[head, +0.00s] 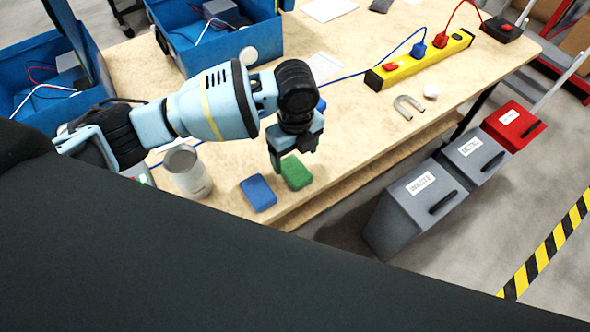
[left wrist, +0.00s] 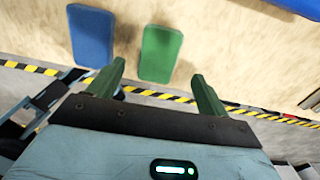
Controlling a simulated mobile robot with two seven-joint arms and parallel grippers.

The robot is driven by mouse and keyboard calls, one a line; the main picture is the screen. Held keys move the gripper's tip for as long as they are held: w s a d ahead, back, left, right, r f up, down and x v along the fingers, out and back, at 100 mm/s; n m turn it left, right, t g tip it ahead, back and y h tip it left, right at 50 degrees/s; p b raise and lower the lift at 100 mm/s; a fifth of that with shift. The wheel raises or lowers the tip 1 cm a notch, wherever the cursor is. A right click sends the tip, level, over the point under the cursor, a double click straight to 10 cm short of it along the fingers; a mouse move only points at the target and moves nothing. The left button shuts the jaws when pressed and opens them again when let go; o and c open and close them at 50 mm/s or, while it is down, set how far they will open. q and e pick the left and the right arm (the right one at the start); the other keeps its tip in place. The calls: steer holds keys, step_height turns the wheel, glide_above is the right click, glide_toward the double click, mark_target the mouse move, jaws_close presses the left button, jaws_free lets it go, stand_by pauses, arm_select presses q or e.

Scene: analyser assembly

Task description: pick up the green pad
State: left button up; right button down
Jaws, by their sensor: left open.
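The green pad (head: 295,172) lies flat on the wooden table near its front edge, just right of a blue pad (head: 258,193). My left gripper (head: 277,168) is above and close beside the green pad, pointing down. In the left wrist view the green pad (left wrist: 160,54) shows beyond the two fingers, roughly between their lines. The fingers (left wrist: 158,84) are spread apart with nothing between them. The blue pad (left wrist: 91,36) shows to its left. My right gripper is not in either view.
A silver can (head: 187,172) stands left of the pads. Blue bins (head: 205,60) are at the back left. A yellow power strip (head: 420,60), cables and a horseshoe magnet (head: 408,107) lie at the right. Grey waste bins (head: 412,205) stand beyond the table's front edge.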

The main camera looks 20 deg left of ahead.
mark_target(295, 169)
arm_select(q)
steer(key=shift+s+f, duration=0.15)
steer(key=shift+f, duration=2.4)
steer(key=shift+c, duration=1.1)
steer(key=c, duration=0.8)
steer(key=shift+c, duration=0.2)
steer(key=shift+r, duration=0.1)
